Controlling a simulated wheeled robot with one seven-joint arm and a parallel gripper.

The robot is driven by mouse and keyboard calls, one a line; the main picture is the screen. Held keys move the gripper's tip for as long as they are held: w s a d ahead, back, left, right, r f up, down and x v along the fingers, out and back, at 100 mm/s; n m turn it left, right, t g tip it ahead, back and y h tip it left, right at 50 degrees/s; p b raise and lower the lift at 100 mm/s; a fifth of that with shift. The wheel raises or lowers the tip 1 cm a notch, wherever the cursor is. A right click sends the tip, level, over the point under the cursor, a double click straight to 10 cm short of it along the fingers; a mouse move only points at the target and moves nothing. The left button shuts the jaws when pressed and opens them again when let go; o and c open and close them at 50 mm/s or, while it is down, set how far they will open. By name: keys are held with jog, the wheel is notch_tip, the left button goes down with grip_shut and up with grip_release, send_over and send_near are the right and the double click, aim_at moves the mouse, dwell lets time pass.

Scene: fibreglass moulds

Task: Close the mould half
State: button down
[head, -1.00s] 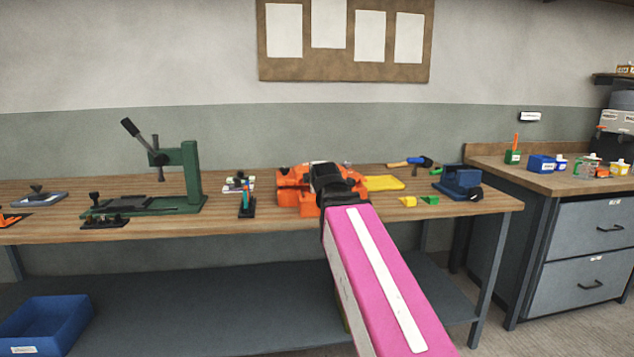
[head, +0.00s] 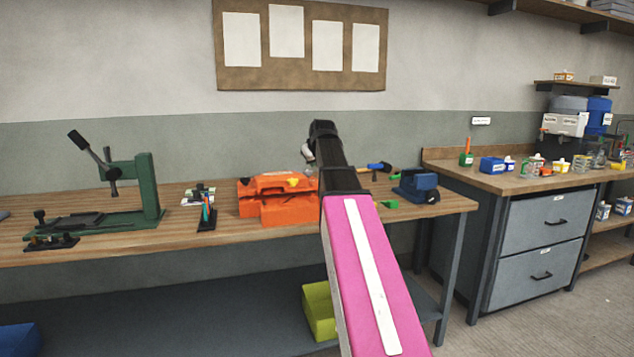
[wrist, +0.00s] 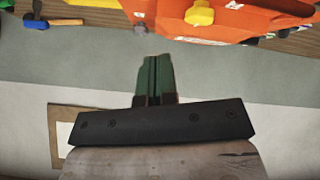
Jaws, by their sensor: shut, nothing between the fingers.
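The orange mould (head: 288,214) lies on the wooden bench, left of my arm in the head view. A yellow piece (head: 293,182) sits on its top. In the wrist view the mould (wrist: 180,28) crosses the top edge, cut off by the frame, with the yellow piece (wrist: 199,14) on it. I cannot tell how its halves sit. My gripper (wrist: 157,62) has green fingers, shut and empty, apart from the mould. In the head view my gripper (head: 308,152) is raised above and behind the mould's right end, its fingers hard to make out.
A green lever press (head: 147,190) stands left on the bench. A blue-headed hammer (head: 376,167) and a blue block (head: 417,184) lie right of my arm. A drawer cabinet (head: 540,235) stands to the right. A yellow-green box (head: 318,310) is on the lower shelf.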

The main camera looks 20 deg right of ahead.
jog(key=w+d+r+m+g, duration=0.1)
jog(key=d+r+m, duration=0.1)
jog(key=d+m, duration=0.15)
jog(key=x, duration=0.7)
jog(key=s+f+x, duration=0.1)
jog(key=x, duration=0.3)
jog(key=shift+s, duration=0.1)
jog(key=shift+f, duration=1)
jog(key=shift+s+f, duration=0.15)
jog(key=shift+f, duration=0.7)
jog(key=shift+s+f, duration=0.2)
jog(key=shift+f, duration=0.65)
